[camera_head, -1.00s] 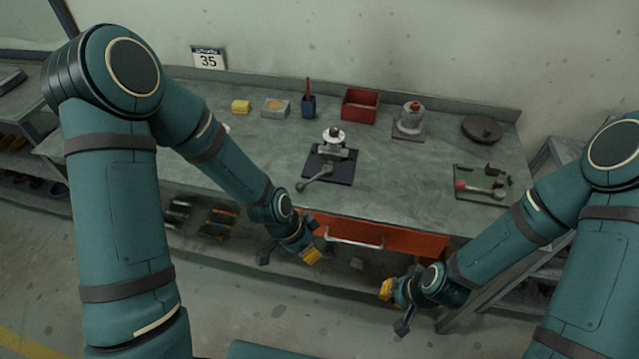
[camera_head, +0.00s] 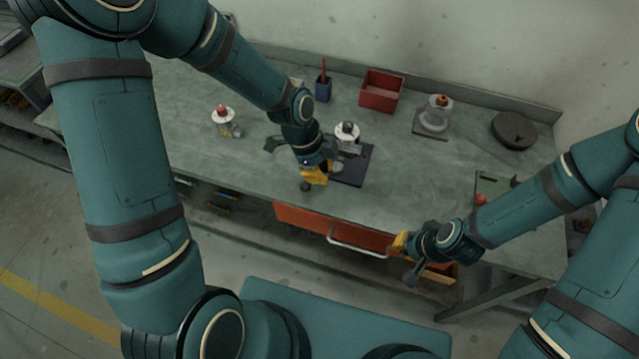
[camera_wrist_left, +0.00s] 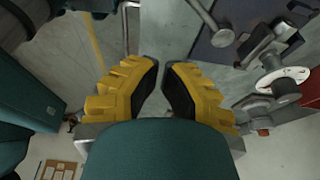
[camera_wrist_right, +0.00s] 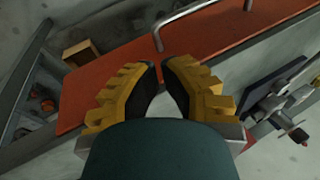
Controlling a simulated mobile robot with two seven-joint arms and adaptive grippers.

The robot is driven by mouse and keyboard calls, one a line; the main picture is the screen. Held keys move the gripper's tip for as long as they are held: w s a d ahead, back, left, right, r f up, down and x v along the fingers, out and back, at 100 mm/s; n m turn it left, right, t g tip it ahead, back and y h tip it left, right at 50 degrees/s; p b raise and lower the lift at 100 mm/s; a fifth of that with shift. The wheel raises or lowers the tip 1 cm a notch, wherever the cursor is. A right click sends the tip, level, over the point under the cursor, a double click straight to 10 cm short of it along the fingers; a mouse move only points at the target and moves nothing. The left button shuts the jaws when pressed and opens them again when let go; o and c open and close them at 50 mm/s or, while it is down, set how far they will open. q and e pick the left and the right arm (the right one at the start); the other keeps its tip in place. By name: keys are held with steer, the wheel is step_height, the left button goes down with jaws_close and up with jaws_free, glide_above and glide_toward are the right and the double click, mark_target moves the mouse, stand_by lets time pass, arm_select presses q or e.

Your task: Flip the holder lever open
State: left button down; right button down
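The holder stands on a dark blue plate (camera_head: 352,172) in the middle of the bench. It carries a small valve (camera_head: 347,132) with a pale round disc. In the left wrist view, a grey lever (camera_wrist_left: 203,14) with a round end lies over the plate, above and right of the fingers. My left gripper (camera_head: 316,178) is beside the plate's left edge and partly hides the lever in the head view. Its fingers are apart and empty, not touching the lever. My right gripper (camera_head: 399,243) is before the bench front near the orange drawer, fingers apart and empty.
A red bin (camera_head: 381,92), a blue cup (camera_head: 323,90), a clear-bodied part (camera_head: 436,115) and a dark disc (camera_head: 513,130) stand at the back. A red-topped part (camera_head: 223,117) stands left. The orange drawer (camera_head: 300,219) has a silver handle.

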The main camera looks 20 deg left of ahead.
mark_target(336, 206)
arm_select(q)
steer(key=x, duration=1)
steer(key=shift+s+f, duration=0.1)
steer(key=shift+f, duration=0.05)
steer(key=a, duration=0.1)
steer(key=a+r, duration=0.1)
steer(key=a, duration=0.1)
steer(key=shift+a, duration=0.15)
steer(key=shift+a+p, duration=0.3)
steer(key=shift+a, duration=0.05)
